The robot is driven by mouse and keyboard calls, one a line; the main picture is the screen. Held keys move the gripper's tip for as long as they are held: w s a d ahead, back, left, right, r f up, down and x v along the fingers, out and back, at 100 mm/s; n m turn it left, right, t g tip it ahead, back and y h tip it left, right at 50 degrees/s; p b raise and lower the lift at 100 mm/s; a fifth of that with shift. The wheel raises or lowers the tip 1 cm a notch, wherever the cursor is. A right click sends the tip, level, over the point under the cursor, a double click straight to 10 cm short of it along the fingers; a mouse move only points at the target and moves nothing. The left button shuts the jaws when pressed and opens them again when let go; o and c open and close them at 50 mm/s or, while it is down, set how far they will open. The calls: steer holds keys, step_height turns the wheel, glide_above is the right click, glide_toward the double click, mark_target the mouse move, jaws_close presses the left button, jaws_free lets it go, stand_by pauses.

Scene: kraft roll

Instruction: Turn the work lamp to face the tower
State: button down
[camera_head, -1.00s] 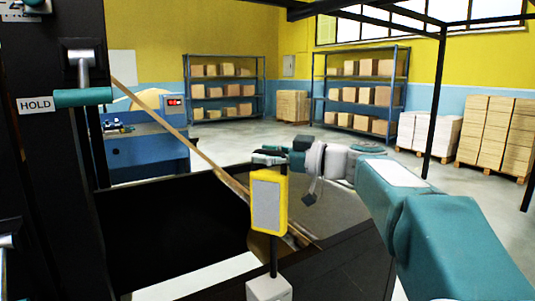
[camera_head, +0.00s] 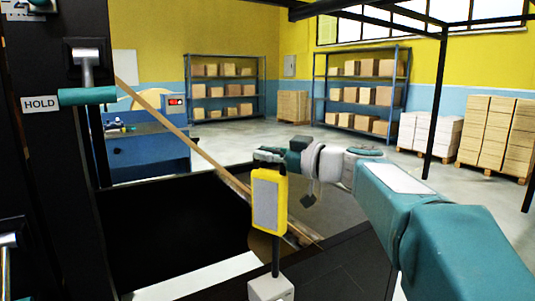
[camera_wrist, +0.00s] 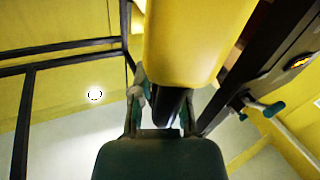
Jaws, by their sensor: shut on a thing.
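The work lamp (camera_head: 265,203) is a yellow box with a pale grey front panel, upright on a thin black post above a pale base block (camera_head: 270,289). Its panel faces roughly toward the head camera, slightly left, with a strip of its yellow right side showing. My gripper (camera_head: 268,156) is at the lamp's top, coming from behind right. In the wrist view, my gripper (camera_wrist: 161,108) is shut around a dark round part (camera_wrist: 168,103) beside the lamp's yellow body (camera_wrist: 185,45). The head view partly hides the fingers. The dark tower (camera_head: 40,170) stands at far left.
The tower carries a HOLD label (camera_head: 40,104) and teal-handled levers (camera_head: 88,96). A brown web (camera_head: 190,140) slants down behind the lamp over a dark pit-like area (camera_head: 175,230). A blue machine (camera_head: 150,155) stands behind. Shelves and stacked boxes are far off.

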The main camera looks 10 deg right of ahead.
steer(key=m+t+h, duration=0.2)
steer(key=m+h, duration=0.1)
steer(key=shift+w+a+t+h, duration=0.3)
steer(key=shift+t+h, duration=0.1)
steer(key=shift+w+m+t+h, duration=0.2)
steer(key=shift+m+t+h, duration=0.3)
steer(key=shift+h, duration=0.35)
steer(key=shift+w+m+t+h, duration=0.15)
steer(key=shift+m+t+h, duration=0.15)
steer(key=shift+m+h, duration=0.45)
steer(key=shift+h, duration=0.3)
steer(key=c, duration=0.6)
jaws_free()
steer(key=shift+c, duration=0.2)
steer(key=v, duration=1.1)
steer(key=shift+s, duration=0.4)
steer(key=shift+d+f, duration=0.1)
